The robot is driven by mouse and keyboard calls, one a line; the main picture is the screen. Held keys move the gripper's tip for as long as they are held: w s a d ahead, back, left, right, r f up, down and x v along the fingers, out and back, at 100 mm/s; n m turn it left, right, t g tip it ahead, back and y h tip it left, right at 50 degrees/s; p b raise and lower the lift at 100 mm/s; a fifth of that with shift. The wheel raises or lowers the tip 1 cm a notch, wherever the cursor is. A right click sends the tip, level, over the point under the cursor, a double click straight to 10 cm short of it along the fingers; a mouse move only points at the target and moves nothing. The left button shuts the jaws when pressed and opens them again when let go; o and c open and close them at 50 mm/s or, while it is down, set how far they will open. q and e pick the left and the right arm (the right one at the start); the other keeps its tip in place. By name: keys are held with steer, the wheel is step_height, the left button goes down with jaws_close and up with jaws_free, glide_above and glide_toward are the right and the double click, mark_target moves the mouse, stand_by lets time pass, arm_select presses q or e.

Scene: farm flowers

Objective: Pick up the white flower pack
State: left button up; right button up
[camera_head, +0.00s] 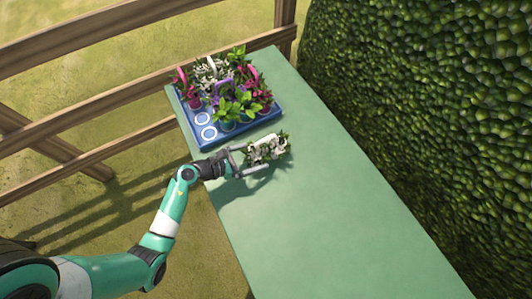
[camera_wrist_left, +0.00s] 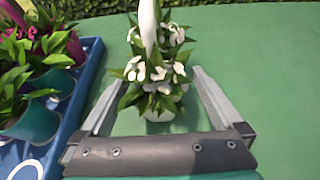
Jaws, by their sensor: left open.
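The white flower pack (camera_head: 268,149) stands on the green table, just off the near right side of the blue tray. It has white blooms, green leaves and a white handle. In the left wrist view, the white flower pack (camera_wrist_left: 155,75) is upright between the fingers, with its white handle rising out of the top of the frame. My left gripper (camera_head: 264,159) is open, with one finger on each side of the pack. In the left wrist view, the gripper (camera_wrist_left: 155,100) shows gaps between both fingers and the pack. My right gripper is not in view.
A blue tray (camera_head: 206,144) holds several packs of pink, white and leafy plants, with empty round slots at its near left. The green table (camera_head: 340,220) is clear to the right and front. A wooden fence (camera_head: 90,115) and a hedge (camera_head: 420,110) flank it.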

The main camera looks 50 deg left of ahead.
mark_target(266, 151)
arm_select(q)
steer(key=b+x, duration=0.2)
steer(key=x, duration=0.3)
steer(key=shift+w+a, duration=0.15)
steer(key=shift+a, duration=0.05)
steer(key=shift+c, duration=0.2)
steer(key=shift+r, duration=0.1)
jaws_close()
